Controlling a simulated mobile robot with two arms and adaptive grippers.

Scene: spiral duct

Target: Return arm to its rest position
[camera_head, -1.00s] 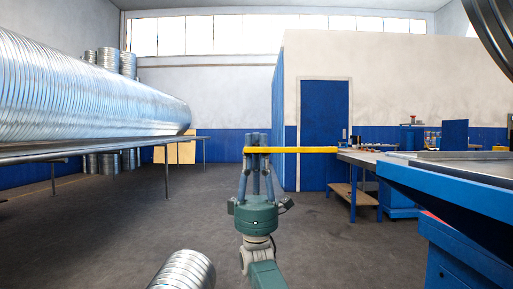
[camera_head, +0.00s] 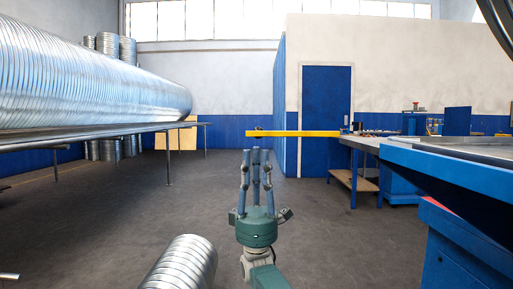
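My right gripper (camera_head: 256,154) stands upright in the lower middle of the head view, its green palm below and its grey-blue fingers pointing up. The fingers are roughly parallel with gaps between them, and nothing shows between them. The gripper looks open and empty. A yellow bar (camera_head: 300,133) runs level just above the fingertips in the picture, apart from them. My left gripper is not in view.
A short ribbed metal duct (camera_head: 182,265) shows at the bottom, left of my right arm. A long spiral duct (camera_head: 90,85) lies on a rack (camera_head: 100,133) at left. Blue machinery (camera_head: 455,180) stands at right, a workbench (camera_head: 357,180) behind. Grey floor (camera_head: 120,215) is clear between.

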